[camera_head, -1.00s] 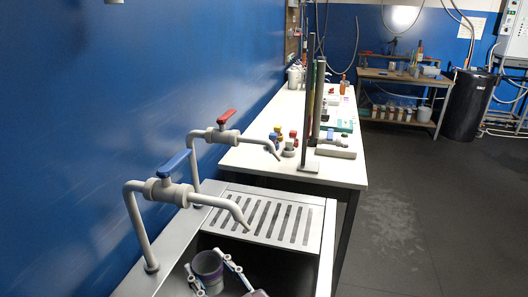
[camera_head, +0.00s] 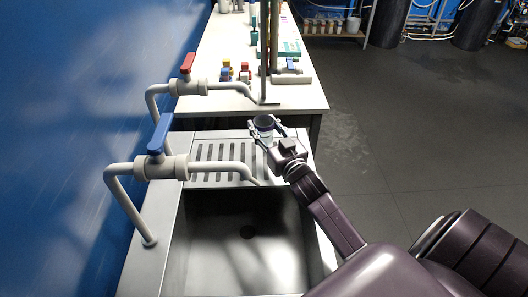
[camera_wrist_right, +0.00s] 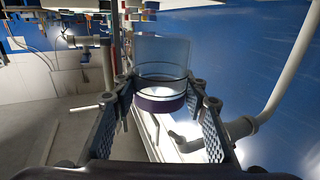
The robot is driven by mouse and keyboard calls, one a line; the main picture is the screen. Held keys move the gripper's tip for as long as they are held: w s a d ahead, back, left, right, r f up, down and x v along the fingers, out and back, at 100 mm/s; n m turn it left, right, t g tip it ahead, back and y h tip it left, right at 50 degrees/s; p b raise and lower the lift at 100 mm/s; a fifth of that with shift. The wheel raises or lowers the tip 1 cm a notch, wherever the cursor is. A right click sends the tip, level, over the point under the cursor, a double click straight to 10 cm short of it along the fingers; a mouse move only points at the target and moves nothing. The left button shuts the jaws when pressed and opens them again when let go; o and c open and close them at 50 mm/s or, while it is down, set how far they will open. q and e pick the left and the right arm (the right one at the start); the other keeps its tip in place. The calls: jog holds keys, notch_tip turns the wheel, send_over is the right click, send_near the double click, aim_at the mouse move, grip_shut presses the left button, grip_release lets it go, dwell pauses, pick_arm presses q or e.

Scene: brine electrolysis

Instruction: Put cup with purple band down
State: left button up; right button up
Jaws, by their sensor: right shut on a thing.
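The cup with the purple band (camera_head: 264,123) is held in my right gripper (camera_head: 266,130) near the far end of the slotted drainboard (camera_head: 205,173), close to the white table's near edge. In the right wrist view the cup (camera_wrist_right: 161,60) is clear, with a dark purple band at the end nearest the camera. The fingers of my right gripper (camera_wrist_right: 160,100) close around it from both sides. The head view does not show clearly whether the cup touches a surface. My left gripper is not in view.
The sink basin (camera_head: 245,240) is empty. Taps with a blue handle (camera_head: 160,133) and a red handle (camera_head: 187,64) stand along its left side. The white table (camera_head: 220,98) carries a stand (camera_head: 266,60), small coloured-top bottles and other items.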

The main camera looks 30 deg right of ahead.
aim_at(267, 140)
notch_tip(267, 140, down, 4)
jog(key=shift+w+a+r, duration=0.1)
jog(key=shift+a+r, duration=0.05)
jog(key=shift+r, duration=0.1)
notch_tip(267, 140, down, 4)
jog(key=shift+f, duration=0.45)
jog(key=o, duration=1.3)
jog(key=shift+f, duration=0.15)
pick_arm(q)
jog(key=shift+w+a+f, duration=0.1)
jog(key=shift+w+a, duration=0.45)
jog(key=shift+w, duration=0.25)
